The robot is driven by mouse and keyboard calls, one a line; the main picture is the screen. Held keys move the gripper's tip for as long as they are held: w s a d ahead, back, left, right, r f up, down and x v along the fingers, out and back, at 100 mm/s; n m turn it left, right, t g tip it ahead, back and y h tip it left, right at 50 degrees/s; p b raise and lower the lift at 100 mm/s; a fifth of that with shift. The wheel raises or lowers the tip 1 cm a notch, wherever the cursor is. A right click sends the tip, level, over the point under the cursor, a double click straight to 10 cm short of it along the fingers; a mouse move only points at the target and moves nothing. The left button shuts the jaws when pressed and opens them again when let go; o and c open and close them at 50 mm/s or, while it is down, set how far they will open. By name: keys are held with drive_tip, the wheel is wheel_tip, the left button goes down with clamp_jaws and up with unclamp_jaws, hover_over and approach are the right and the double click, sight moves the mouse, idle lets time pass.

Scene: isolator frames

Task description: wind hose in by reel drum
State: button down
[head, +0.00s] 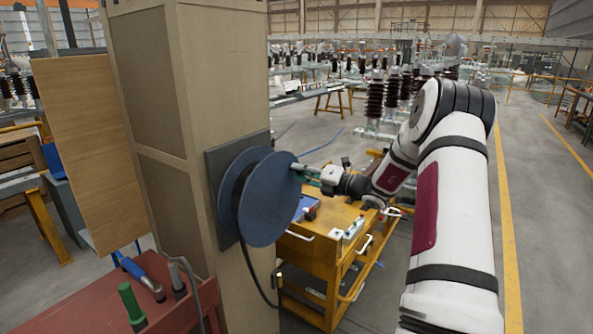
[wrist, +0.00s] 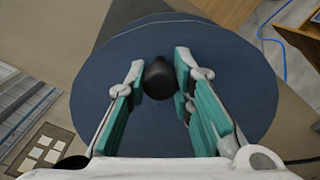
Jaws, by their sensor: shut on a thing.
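The blue reel drum (head: 268,200) is mounted on a dark plate (head: 216,165) on the side of a tan pillar. A dark hose (head: 253,275) hangs from the drum's underside and curves right to an end near the yellow cart. My gripper (head: 305,170) is at the upper right of the drum's outer face. In the wrist view the blue disc (wrist: 240,80) fills the middle, and my teal-padded gripper (wrist: 162,88) is shut on the black knob (wrist: 159,75) on that disc. The knob is hidden in the head view.
The tan pillar (head: 220,80) stands left of the drum. A yellow cart (head: 315,255) with tools is below my gripper. A red bench (head: 140,300) with a green-handled tool and a hammer is at the lower left. Open floor lies at right.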

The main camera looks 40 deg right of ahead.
sight(296, 186)
drive_tip(key=shift+w+d+f+m+b, duration=0.2)
drive_tip(key=shift+d+f+m, duration=0.25)
drive_tip(key=shift+f+m, duration=0.9)
drive_tip(key=shift+w+d+f+m+b, duration=0.2)
drive_tip(key=shift+d+f+m, duration=0.3)
drive_tip(key=shift+f+m, duration=0.9)
drive_tip(key=shift+w+d+f+m+b, duration=0.1)
drive_tip(key=shift+d+f+m+b, duration=0.25)
drive_tip(key=shift+f+m, duration=1)
drive_tip(key=shift+d+r+m, duration=0.1)
drive_tip(key=shift+r+m, duration=0.15)
drive_tip(key=shift+m, duration=0.05)
drive_tip(key=c, duration=1.4)
unclamp_jaws()
drive_tip(key=shift+o, duration=0.2)
drive_tip(key=v, duration=1.2)
